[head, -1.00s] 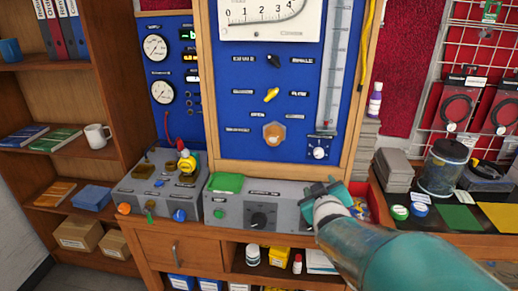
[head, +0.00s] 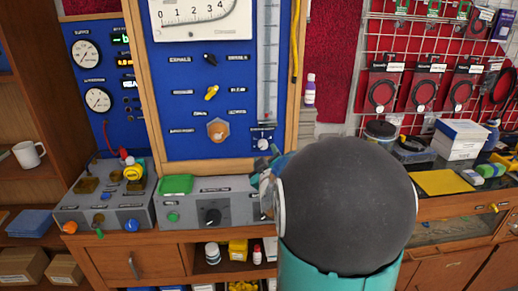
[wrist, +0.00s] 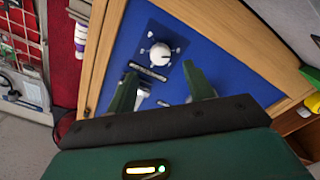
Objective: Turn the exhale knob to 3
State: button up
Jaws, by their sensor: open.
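A white round knob (head: 263,143) sits on a small dial plate at the lower right of the blue panel, below the clear tube. In the wrist view what looks like this knob (wrist: 160,54) has marks around it and a label plate beside it. The labels are too small to read, so I cannot confirm which knob is the exhale knob or its setting. My gripper (wrist: 159,72) is open and empty, its two fingers spread on either side below the knob in the picture, apart from it. In the head view my gripper is mostly hidden behind my arm.
The blue panel also carries a black knob (head: 210,59) and a yellow knob (head: 211,93). A grey box with a black dial (head: 212,216) stands below. A wooden frame (head: 298,100) edges the panel. A wire rack (head: 430,60) hangs at right.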

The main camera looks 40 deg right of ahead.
aim_at(263, 146)
jog(key=shift+x, duration=2.75)
jog(key=shift+a, duration=0.1)
jog(key=c, duration=1)
